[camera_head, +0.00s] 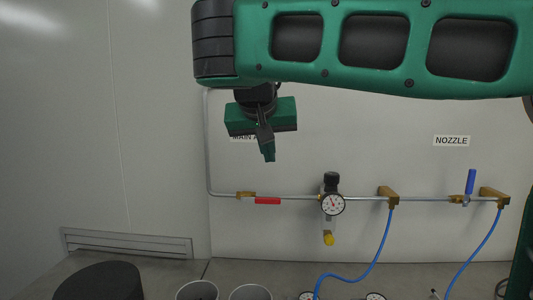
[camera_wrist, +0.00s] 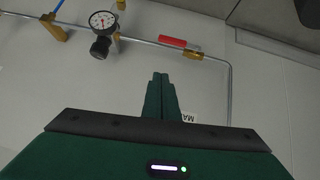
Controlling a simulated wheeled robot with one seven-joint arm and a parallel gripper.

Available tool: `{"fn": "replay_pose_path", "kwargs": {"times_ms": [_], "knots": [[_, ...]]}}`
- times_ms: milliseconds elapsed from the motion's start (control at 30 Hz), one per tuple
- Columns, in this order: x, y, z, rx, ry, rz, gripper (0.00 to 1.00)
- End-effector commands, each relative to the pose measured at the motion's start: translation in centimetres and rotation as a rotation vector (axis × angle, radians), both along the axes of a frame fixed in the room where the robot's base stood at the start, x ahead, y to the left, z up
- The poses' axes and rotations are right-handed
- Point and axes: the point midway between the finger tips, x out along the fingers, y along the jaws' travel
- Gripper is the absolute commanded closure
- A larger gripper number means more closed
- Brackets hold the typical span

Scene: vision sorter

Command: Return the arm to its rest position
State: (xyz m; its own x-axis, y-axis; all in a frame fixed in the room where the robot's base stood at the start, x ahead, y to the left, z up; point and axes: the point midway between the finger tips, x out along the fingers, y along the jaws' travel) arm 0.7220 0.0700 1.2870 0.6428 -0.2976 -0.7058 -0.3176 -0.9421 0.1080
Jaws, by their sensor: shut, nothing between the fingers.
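My gripper (camera_head: 268,154) hangs below the green arm link in the head view, in front of the wall panel and above the pipe. Its fingers point down and look closed together. In the wrist view, my gripper (camera_wrist: 160,77) shows two green fingers side by side with nothing between them. The fingertips are apart from the pipe and the gauge.
A grey pipe (camera_head: 295,197) runs along the wall with a red-handled valve (camera_head: 267,201), a pressure gauge (camera_head: 332,204) and an upright blue-handled valve (camera_head: 470,182). Blue hoses (camera_head: 378,255) hang down. Two cups (camera_head: 250,292) and a black round object (camera_head: 100,283) stand at the bottom.

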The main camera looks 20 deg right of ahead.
Motion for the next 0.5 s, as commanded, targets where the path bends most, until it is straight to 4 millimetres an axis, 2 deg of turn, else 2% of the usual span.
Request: {"fn": "replay_pose_path", "kwargs": {"times_ms": [133,233,367,500], "knots": [[-0.4,-0.5,0.2,-0.003,0.005,-0.006,1.0],[-0.5,-3.1,-1.0,-0.016,0.032,-0.025,1.0],[-1.5,-9.3,-4.5,-0.03,0.112,-0.071,1.0],[-4.6,-16.4,-9.7,-0.015,0.231,-0.125,1.0]]}}
